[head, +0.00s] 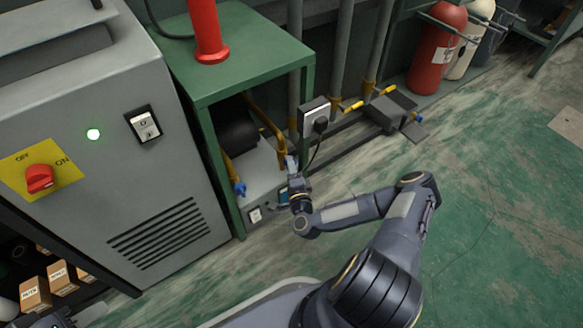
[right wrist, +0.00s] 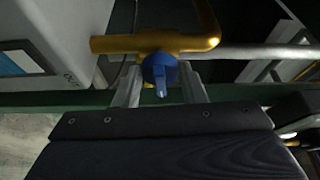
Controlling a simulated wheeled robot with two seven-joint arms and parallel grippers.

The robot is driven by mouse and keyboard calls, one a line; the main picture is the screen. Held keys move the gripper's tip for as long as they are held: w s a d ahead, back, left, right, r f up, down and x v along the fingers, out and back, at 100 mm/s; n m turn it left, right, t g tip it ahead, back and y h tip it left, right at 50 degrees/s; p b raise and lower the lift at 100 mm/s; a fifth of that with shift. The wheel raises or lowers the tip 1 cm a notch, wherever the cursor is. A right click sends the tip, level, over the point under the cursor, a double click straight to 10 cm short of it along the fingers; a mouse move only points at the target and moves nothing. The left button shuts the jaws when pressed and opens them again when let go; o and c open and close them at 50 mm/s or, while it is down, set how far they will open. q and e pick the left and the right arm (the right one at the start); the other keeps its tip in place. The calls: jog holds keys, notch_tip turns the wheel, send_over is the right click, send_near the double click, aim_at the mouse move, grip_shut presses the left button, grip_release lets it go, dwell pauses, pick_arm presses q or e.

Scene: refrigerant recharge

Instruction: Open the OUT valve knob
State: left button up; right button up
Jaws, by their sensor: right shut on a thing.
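The OUT valve knob is a small blue handle (right wrist: 160,70) on a brass pipe (right wrist: 115,43), seen in the right wrist view beside a grey unit with lettering that looks like OUT. My right gripper (right wrist: 158,88) has one finger on each side of this knob and is shut on it. In the head view my right gripper (head: 291,168) reaches in at the right front of the green stand and hides the knob. Another blue knob (head: 240,188) shows at the left on a brass pipe. Part of what looks like my left gripper (head: 60,319) shows at the bottom left edge; its fingers are unclear.
The green stand (head: 245,45) has a leg close to my right gripper. A black-corded socket box (head: 314,116) is just above it. A grey cabinet (head: 165,190) with a red switch (head: 40,178) stands left. Red cylinder (head: 437,50) is at the back. The right floor is clear.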

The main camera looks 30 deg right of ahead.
jog(key=shift+m, duration=0.5)
jog(key=o, duration=0.7)
jog(key=p+v, duration=0.2)
jog(key=v, duration=0.6)
jog(key=shift+p, duration=0.35)
jog(key=shift+r, duration=0.15)
